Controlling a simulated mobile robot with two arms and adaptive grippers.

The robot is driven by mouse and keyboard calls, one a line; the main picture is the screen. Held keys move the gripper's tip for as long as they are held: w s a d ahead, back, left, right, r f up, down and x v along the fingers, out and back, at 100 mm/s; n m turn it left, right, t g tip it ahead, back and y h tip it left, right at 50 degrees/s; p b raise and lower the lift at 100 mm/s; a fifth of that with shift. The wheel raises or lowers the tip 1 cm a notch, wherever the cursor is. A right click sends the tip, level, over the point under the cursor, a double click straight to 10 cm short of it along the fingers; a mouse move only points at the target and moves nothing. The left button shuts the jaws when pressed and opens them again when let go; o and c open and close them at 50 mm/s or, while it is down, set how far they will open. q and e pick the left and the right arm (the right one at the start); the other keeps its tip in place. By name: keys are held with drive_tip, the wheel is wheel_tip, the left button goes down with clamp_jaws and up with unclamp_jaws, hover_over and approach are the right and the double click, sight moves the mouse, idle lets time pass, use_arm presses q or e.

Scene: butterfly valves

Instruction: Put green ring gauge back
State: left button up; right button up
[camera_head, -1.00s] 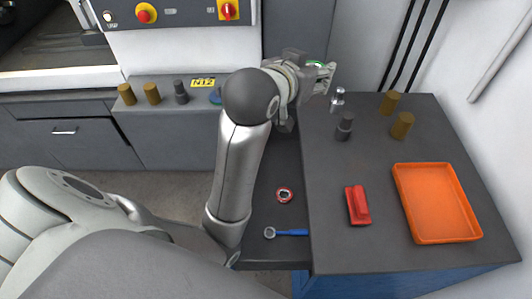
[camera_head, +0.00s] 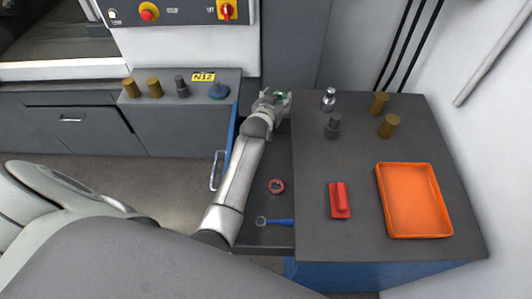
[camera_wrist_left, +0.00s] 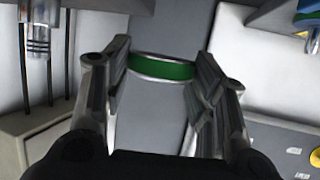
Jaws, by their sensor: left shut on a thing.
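The green ring gauge (camera_wrist_left: 165,68) is held between the two fingers of my left gripper (camera_wrist_left: 160,85) in the left wrist view. In the head view my left gripper (camera_head: 275,99) is at the far end of the open drawer (camera_head: 262,208), and only a small bit of green shows at its tip. I cannot tell how high the gripper is above the drawer floor. My right gripper is not in view.
The grey cabinet top (camera_head: 310,235) to the right holds an orange tray (camera_head: 413,205), a red object (camera_head: 340,200) and several cylinders. The drawer handle (camera_head: 217,170) sticks out left. A ledge (camera_head: 215,97) with brass pieces stands behind left.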

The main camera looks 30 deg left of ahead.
use_arm(q)
drive_tip(key=shift+n+y, duration=0.5)
drive_tip(key=shift+y, duration=0.1)
drive_tip(key=s+f+b, duration=0.1)
drive_tip(key=s+f, duration=0.1)
drive_tip(key=f, duration=0.4)
drive_tip(key=s+f+b, duration=0.1)
drive_tip(key=s+f, duration=0.1)
drive_tip(key=f, duration=0.4)
drive_tip(key=s+a+f+b, duration=0.1)
drive_tip(key=s+f, duration=0.1)
drive_tip(key=f, duration=0.5)
drive_tip(key=shift+b, duration=0.35)
wheel_tip(320, 180, down, 4)
drive_tip(key=b, duration=0.3)
drive_tip(key=shift+r, duration=0.25)
drive_tip(key=shift+r, duration=0.1)
